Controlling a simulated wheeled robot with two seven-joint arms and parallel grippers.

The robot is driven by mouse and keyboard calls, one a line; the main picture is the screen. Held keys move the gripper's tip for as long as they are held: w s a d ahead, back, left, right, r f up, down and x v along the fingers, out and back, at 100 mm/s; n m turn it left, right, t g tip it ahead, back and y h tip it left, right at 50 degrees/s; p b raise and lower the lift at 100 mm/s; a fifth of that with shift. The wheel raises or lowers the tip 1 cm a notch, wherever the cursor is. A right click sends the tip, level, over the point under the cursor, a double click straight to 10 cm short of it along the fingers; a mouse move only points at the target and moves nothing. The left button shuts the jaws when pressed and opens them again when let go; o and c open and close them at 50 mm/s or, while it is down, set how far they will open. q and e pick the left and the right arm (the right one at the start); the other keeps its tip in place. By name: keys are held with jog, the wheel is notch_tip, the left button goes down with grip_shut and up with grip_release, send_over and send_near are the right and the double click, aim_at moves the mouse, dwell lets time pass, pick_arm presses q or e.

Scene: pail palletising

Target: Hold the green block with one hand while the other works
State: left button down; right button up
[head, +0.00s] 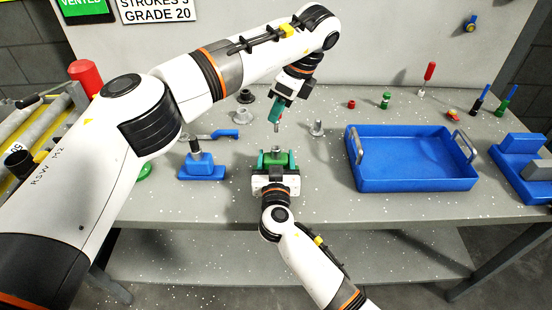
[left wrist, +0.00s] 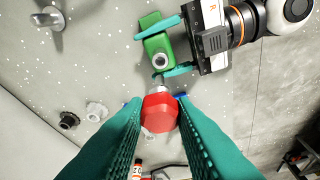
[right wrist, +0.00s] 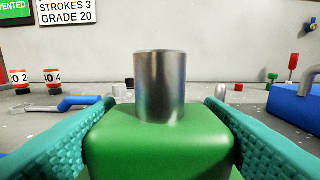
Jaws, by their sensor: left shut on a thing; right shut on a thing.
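The green block (head: 276,158) stands near the table's front edge, with a grey metal cylinder upright on top. My right gripper (head: 275,166) is shut on it, one teal finger on each side; the right wrist view shows the block (right wrist: 160,145) and the cylinder (right wrist: 160,85) close up. My left gripper (head: 276,112) is above and slightly behind the block, pointing down. It is shut on a red faceted piece (left wrist: 159,112) with a metal end. In the left wrist view this piece is just beside the green block (left wrist: 156,42); whether they touch, I cannot tell.
A blue tray (head: 415,185) with grey handles stands to the right. A blue stand (head: 202,169) and a blue-handled wrench (head: 222,134) lie left of the block. A grey metal part (head: 317,129) stands close by. Small parts and upright tools line the back right.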

pick_arm(q)
jog(key=shift+r, duration=0.35)
pick_arm(e)
jog(key=o, duration=1.4)
jog(key=shift+c, duration=0.2)
jog(key=s, duration=1.2)
pick_arm(q)
jog(key=shift+s+f, duration=0.1)
jog(key=shift+f, duration=0.05)
pick_arm(e)
jog(key=shift+s+f, duration=0.1)
jog(key=shift+f, duration=0.05)
